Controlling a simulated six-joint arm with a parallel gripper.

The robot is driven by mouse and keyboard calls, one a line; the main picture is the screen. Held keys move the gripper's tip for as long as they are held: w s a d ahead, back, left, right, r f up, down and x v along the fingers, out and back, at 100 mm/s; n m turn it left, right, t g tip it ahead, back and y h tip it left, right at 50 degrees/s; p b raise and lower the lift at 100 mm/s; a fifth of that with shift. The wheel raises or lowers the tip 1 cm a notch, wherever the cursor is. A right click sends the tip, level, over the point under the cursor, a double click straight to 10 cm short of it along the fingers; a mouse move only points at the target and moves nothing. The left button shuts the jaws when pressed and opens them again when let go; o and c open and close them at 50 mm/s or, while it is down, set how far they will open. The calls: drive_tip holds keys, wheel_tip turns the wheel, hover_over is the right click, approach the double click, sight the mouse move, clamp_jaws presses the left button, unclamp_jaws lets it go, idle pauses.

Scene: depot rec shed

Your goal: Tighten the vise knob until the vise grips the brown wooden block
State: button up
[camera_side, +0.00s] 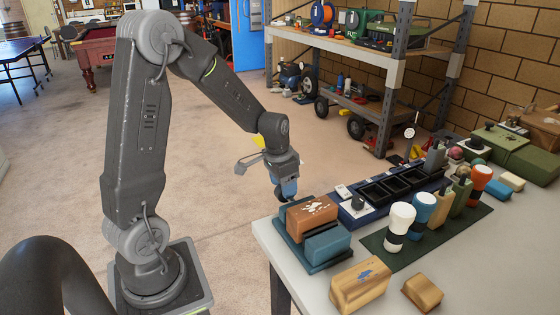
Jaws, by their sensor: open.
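The vise (328,243) has teal-blue jaws on a dark base at the table's near left corner. The brown wooden block (311,214), with white paint marks on top, sits between the jaws. I cannot tell whether both jaws touch it. My gripper (281,196) is open and points down beside the far left end of the vise, at about the height of the block. Its fingers are small and dark here. The vise knob is not clearly seen; it may be hidden at the gripper or behind the block.
A dark blue organizer (388,187) with black bins stands behind the vise. A green mat (428,237) holds several coloured-handled tools to the right. Two tan wooden blocks, one large (359,286) and one small (422,293), lie in front. A shelving rack (390,80) stands behind.

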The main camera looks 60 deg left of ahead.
sight(279, 189)
wheel_tip(279, 189, up, 11)
drive_tip(key=s, duration=0.1)
drive_tip(key=shift+s, duration=0.25)
drive_tip(key=shift+g, duration=0.8)
drive_tip(key=f, duration=0.4)
drive_tip(key=w+f, duration=0.1)
drive_tip(key=f, duration=0.4)
drive_tip(key=w+f, duration=0.1)
drive_tip(key=f, duration=0.3)
drive_tip(key=shift+f, duration=0.3)
drive_tip(key=c, duration=0.9)
drive_tip(key=shift+s, duration=0.1)
drive_tip(key=shift+c, duration=0.2)
